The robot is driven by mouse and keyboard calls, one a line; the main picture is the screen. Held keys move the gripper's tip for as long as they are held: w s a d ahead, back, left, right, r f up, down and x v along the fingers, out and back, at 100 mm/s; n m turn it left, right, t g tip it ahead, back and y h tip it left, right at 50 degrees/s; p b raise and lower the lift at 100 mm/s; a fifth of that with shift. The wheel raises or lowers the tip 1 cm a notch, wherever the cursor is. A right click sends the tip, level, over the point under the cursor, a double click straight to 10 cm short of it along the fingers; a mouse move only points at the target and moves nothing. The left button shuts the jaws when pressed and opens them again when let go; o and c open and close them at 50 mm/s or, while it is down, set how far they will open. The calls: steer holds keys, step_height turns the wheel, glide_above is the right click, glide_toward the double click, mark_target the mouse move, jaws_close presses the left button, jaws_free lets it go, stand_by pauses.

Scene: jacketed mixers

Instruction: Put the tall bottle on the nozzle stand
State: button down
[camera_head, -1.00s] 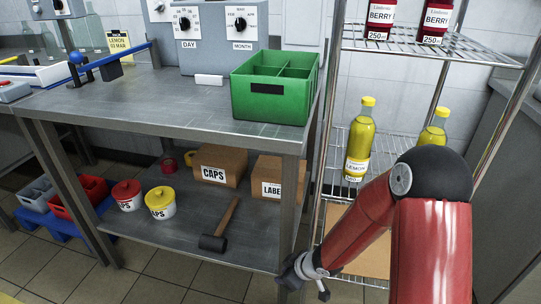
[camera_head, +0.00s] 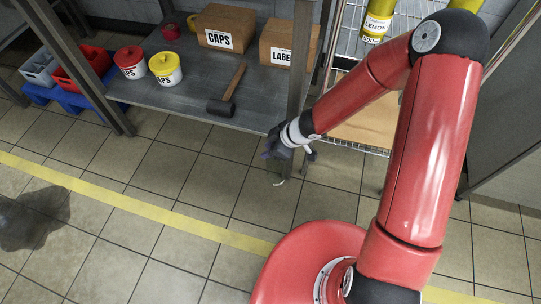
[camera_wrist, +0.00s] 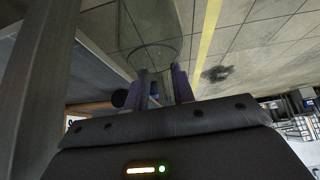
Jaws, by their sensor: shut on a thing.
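My gripper (camera_head: 281,155) hangs low beside the front right leg of the steel workbench in the head view. In the wrist view its two fingers (camera_wrist: 166,86) are shut on a clear, see-through bottle (camera_wrist: 152,28). The bottle's rounded edge shows just beyond the fingers, and the floor shows through it. In the head view the bottle is barely visible against the tiles. I cannot tell its full length. The nozzle stand is not in view.
The bench's lower shelf (camera_head: 160,95) holds a mallet (camera_head: 228,92), tubs and cardboard boxes (camera_head: 226,27). A wire rack with a yellow lemon bottle (camera_head: 377,20) stands right of the bench leg (camera_head: 299,60). The tiled floor in front is open, with a yellow line and dark stain (camera_head: 35,218).

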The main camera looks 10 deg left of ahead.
mark_target(270, 175)
step_height(270, 175, down, 14)
steer(key=b, duration=0.9)
steer(key=shift+r+b, duration=0.25)
steer(key=shift+b, duration=0.1)
steer(key=shift+f+b, duration=1.3)
steer(key=shift+f, duration=1)
steer(key=shift+f, duration=0.15)
steer(key=c, duration=1.2)
jaws_free()
steer(key=shift+o, duration=0.2)
steer(key=shift+d+r, duration=0.15)
steer(key=shift+r, duration=0.3)
steer(key=p+v, duration=0.7)
steer(key=v, duration=0.4)
steer(key=shift+p, duration=0.3)
